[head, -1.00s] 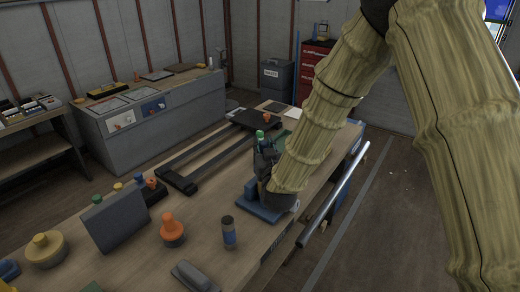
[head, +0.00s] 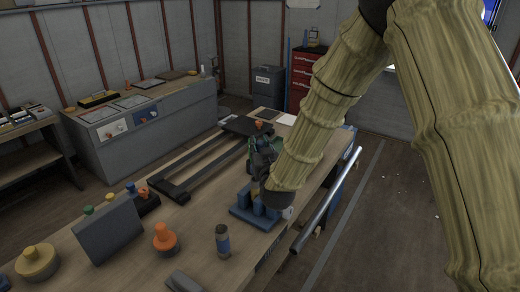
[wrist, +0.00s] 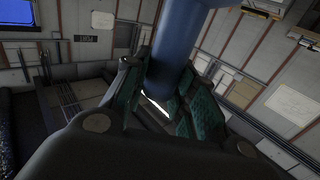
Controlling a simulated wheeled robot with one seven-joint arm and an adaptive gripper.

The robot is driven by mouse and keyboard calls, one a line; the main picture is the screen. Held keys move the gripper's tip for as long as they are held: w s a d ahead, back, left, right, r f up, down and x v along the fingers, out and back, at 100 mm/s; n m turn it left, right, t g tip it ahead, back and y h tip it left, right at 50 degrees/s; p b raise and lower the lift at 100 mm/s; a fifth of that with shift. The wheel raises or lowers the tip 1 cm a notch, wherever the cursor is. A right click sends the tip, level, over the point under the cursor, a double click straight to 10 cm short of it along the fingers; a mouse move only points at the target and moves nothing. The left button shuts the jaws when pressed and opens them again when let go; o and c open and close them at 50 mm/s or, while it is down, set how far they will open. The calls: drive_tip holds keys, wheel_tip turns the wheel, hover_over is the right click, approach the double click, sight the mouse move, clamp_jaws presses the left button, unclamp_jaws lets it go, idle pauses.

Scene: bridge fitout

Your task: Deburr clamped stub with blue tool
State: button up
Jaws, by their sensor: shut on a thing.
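My gripper (head: 262,162) is above the blue block-like fixture (head: 243,218) at the bench's right edge in the head view. In the wrist view its green-padded fingers (wrist: 165,100) are shut around a thick blue cylinder, the blue tool (wrist: 178,45). My arm and fingers hide the tool in the head view. The fixture has upright blue blocks on a flat base, and my wrist covers its right part. I cannot clearly make out a clamped stub; a long silver pipe (head: 328,200) runs along the bench's right side.
On the bench (head: 205,205) stand a dark bottle with a blue band (head: 222,241), an orange knobbed piece (head: 165,238), a grey upright plate (head: 108,230) and a yellow knobbed piece (head: 37,260). A black rail frame (head: 200,165) lies behind. Open floor is at the right.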

drive_tip(key=shift+r+p, duration=0.7)
drive_tip(key=shift+r, duration=1.25)
drive_tip(key=shift+r, duration=0.15)
drive_tip(key=shift+r+p, duration=0.6)
drive_tip(key=shift+r, duration=0.8)
